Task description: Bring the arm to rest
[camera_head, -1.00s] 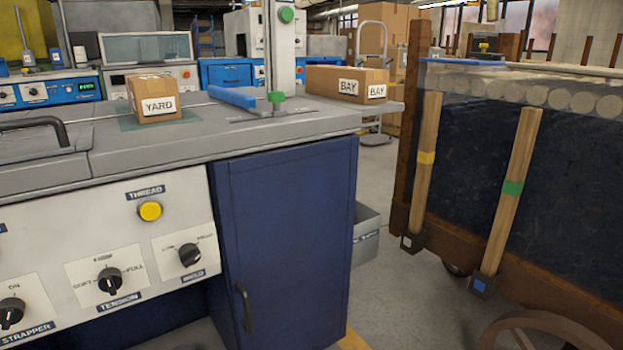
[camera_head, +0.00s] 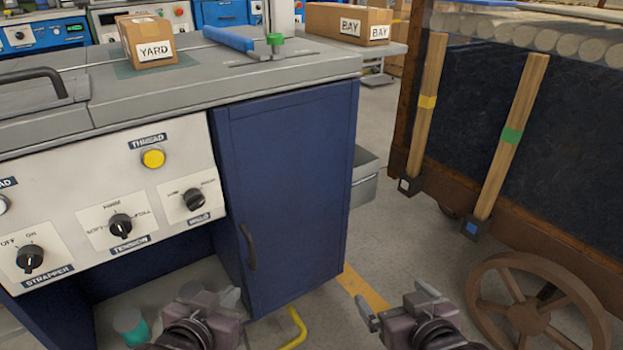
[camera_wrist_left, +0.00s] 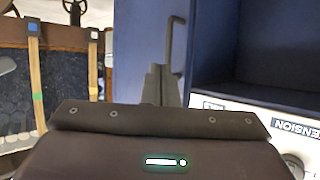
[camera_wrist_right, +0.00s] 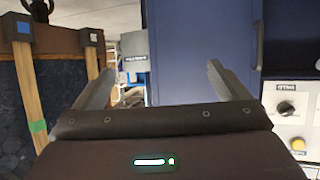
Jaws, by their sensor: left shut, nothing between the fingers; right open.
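My left gripper (camera_head: 229,299) is low in the head view, in front of the blue cabinet door of the strapping machine. Its fingers (camera_wrist_left: 160,85) are together in the left wrist view, with nothing between them. My right gripper (camera_head: 371,310) is low and further right in the head view, over the floor between the machine and the wooden cart. Its fingers (camera_wrist_right: 165,85) stand wide apart in the right wrist view, with nothing between them. Both grippers are clear of the boxes. Most of both arms is out of view.
The strapping machine (camera_head: 290,165) has a knob panel with a yellow button (camera_head: 153,158). A wooden cart with a wheel (camera_head: 538,305) stands right. A yellow bent bar (camera_head: 296,328) is near the floor.

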